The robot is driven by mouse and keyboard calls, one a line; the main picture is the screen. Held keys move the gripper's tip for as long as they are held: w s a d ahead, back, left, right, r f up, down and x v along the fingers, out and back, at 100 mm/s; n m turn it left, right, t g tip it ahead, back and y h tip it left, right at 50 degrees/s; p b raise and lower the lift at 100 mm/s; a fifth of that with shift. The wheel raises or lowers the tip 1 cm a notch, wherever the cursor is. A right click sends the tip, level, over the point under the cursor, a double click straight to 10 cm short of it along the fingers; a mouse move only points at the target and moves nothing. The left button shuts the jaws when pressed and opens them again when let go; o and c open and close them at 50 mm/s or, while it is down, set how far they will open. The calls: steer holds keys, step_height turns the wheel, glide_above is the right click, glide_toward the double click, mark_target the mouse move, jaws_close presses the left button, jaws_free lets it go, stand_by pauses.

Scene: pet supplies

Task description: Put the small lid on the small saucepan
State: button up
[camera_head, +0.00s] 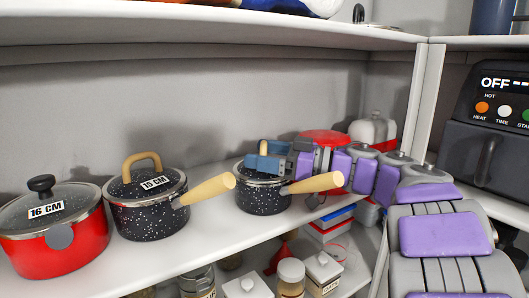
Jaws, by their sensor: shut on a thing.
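The small saucepan (261,203) is black with white speckles and has a pale wooden handle (312,183) pointing right. It stands on the white shelf in the middle. My gripper (264,158) is directly above it, shut on the tan knob of the small lid (256,177). The lid is at the pan's rim, mostly hidden by my gripper. I cannot tell whether it rests fully on the rim or is just above it.
A larger black speckled saucepan (147,215) with a lid marked 15 CM stands to the left. A red pot (56,246) marked 16 CM is at far left. A red round thing (325,137) and a white bottle (372,131) are behind my arm. An upper shelf (200,25) overhangs.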

steer(key=o, duration=1.1)
steer(key=shift+o, duration=0.2)
steer(key=shift+d, duration=0.1)
steer(key=b+v, duration=0.1)
steer(key=v, duration=1.6)
steer(key=shift+d, duration=0.25)
steer(key=shift+a, duration=0.1)
